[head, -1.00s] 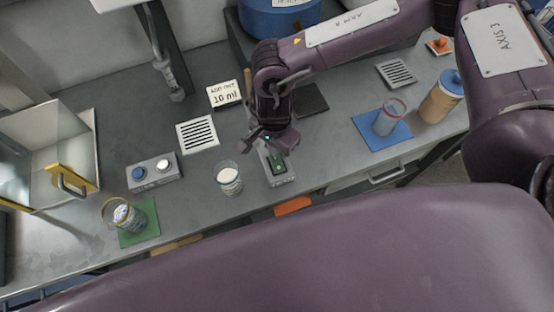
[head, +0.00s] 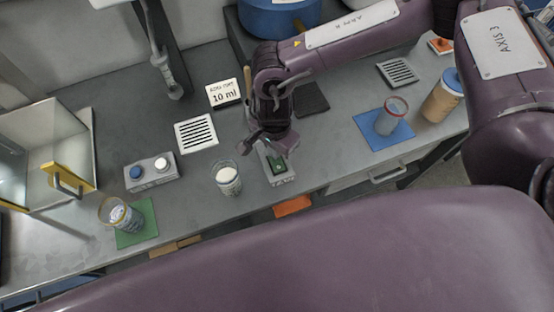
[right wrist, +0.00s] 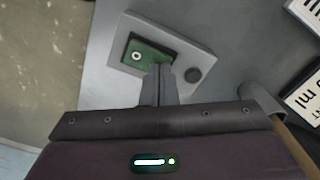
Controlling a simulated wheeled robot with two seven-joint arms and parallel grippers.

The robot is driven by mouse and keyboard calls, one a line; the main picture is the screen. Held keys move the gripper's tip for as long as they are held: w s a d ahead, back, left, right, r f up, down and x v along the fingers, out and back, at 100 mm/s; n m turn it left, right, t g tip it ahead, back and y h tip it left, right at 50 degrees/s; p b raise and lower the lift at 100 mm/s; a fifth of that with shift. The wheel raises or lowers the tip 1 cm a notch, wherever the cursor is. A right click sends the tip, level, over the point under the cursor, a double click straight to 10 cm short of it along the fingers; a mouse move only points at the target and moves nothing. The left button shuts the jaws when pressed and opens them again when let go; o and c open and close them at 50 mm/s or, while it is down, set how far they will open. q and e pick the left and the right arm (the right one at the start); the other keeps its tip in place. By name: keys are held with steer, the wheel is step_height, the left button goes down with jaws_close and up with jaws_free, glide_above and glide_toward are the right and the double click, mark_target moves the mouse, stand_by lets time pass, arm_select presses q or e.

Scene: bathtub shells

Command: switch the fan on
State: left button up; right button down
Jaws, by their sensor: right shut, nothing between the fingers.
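A grey switch box with a green rocker (head: 277,164) stands near the front edge of the bench. In the right wrist view the green rocker (right wrist: 147,52) has a white ring mark towards one end, and a round black knob (right wrist: 194,75) sits beside it on the box. My right gripper (right wrist: 160,70) is shut and empty. Its fingertips are over the near edge of the rocker; I cannot tell whether they touch it. In the head view the right gripper (head: 272,143) partly hides the box. No fan can be made out. My left gripper is out of view.
A glass with white contents (head: 227,178) stands just left of the box. A two-button box (head: 152,172), slotted plates (head: 196,133), a 10 ml card (head: 223,94) and a blue mat (head: 384,130) with a glass are around.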

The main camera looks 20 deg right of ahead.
steer(key=shift+f, duration=0.25)
steer(key=shift+r+p, duration=1.95)
steer(key=shift+r, duration=1.65)
steer(key=shift+f, duration=0.1)
